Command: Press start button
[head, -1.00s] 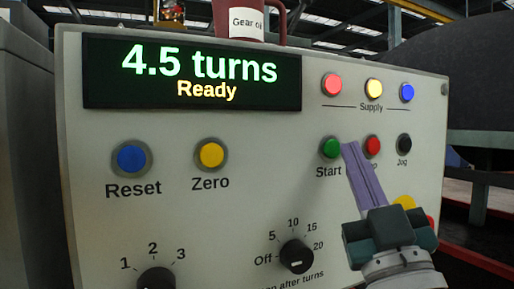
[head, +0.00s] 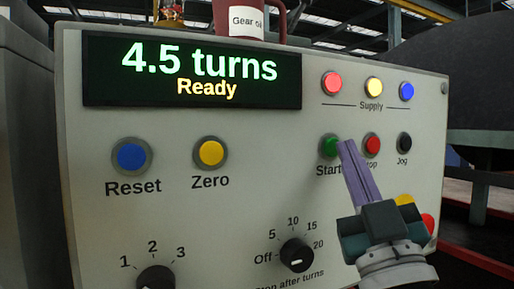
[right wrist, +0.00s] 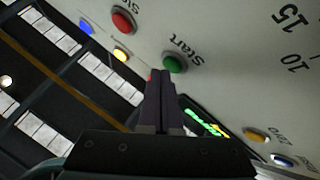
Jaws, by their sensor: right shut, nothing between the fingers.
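The green Start button (head: 328,147) sits on the upper right part of the pale control panel (head: 100,225). It also shows in the right wrist view (right wrist: 174,63), just ahead of the fingertips. My right gripper (head: 346,145) is shut and empty, its purple fingers together. In the head view its tips overlap the right edge of the Start button. I cannot tell whether they touch it. The display (head: 195,75) reads "4.5 turns" and "Ready". My left gripper is out of view.
The red Stop button (head: 372,145) and black Jog button (head: 404,142) are close to the right of Start. Blue Reset (head: 131,157) and yellow Zero (head: 210,154) buttons are at left. A rotary knob (head: 296,256) lies below. A red gear oil can (head: 247,22) stands behind.

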